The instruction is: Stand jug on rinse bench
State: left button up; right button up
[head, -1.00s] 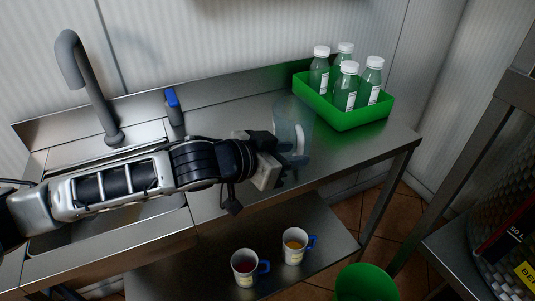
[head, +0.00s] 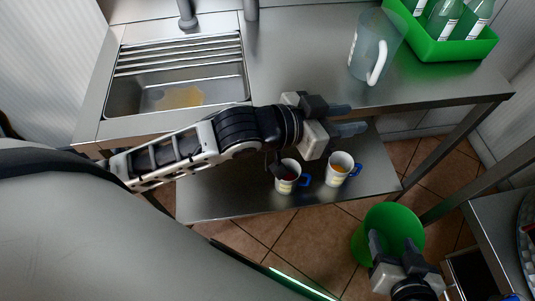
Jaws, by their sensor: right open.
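The clear jug (head: 369,42) with a white handle stands upright on the metal rinse bench (head: 295,62), right of the sink and near the green crate. My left gripper (head: 348,119) is open and empty, in front of the bench's front edge and apart from the jug. My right gripper (head: 393,249) is open and empty at the bottom of the head view, over the green bin.
A green crate (head: 445,47) of bottles stands right of the jug. The sink (head: 125,97) holds a yellowish patch. Two mugs (head: 284,186) (head: 336,176) stand on the lower shelf (head: 235,200). A green bin (head: 405,222) stands on the floor.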

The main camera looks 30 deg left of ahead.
pick_arm(q)
jog(key=s+a+f+n+y, duration=0.2)
jog(key=s+a+f+y, duration=0.1)
jog(key=f, duration=0.5)
jog(key=s+a+f+n+y, duration=0.2)
jog(key=s+a+f+y, duration=0.1)
jog(key=s+a+f, duration=0.3)
notch_tip(320, 180, down, 2)
jog(key=shift+s+a+f+n+g+y, duration=0.1)
jog(key=shift+s+a+n+g+y, duration=0.25)
jog(key=shift+s, duration=0.55)
jog(key=shift+d, duration=0.1)
